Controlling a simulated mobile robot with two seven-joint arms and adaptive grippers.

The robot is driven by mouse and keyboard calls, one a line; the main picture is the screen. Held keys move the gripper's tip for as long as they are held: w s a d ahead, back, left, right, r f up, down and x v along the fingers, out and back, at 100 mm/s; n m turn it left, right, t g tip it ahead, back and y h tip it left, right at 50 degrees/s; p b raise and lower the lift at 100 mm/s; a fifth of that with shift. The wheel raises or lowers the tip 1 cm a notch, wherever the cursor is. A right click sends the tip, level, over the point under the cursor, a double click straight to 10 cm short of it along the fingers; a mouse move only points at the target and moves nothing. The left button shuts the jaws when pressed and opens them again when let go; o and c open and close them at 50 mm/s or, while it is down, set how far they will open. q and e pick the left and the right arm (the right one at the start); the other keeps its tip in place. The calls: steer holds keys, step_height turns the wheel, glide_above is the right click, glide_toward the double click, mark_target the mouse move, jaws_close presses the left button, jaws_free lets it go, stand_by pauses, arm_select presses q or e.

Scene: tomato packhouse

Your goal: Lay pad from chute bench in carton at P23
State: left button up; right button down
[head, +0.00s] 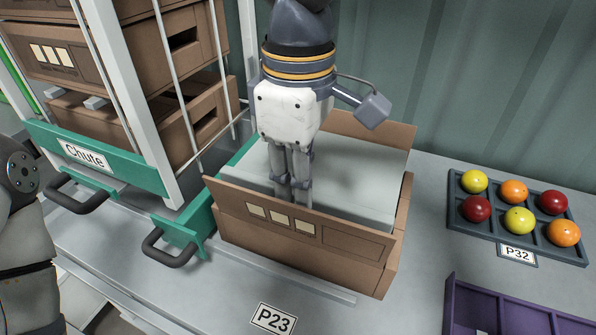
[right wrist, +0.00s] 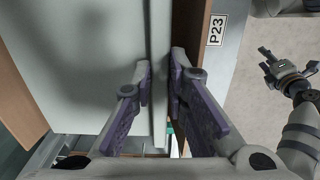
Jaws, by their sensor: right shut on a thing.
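The pad (head: 355,175) is a light grey sheet lying within the open brown carton (head: 385,250), near the top of its walls. The carton stands on the bench behind the P23 label (head: 273,319). My right gripper (head: 292,200) points down at the pad's near edge, just inside the front wall, and is shut on it. In the right wrist view the pad (right wrist: 90,70) fills the left side, with its edge between the fingers (right wrist: 160,85). My left gripper (right wrist: 287,75) shows at the right of that view, open and empty.
The Chute rack (head: 130,165) with stacked brown cartons (head: 185,90) and green-fronted handles stands close on the left. A dark tray (head: 490,228) of tomatoes at P32 (head: 516,253) and a purple crate (head: 520,312) are on the right. A corrugated wall is behind.

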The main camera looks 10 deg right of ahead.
steer(key=shift+w, duration=0.1)
stand_by(0.3)
steer(key=c, duration=1.5)
jaws_free()
steer(key=shift+r, duration=2.35)
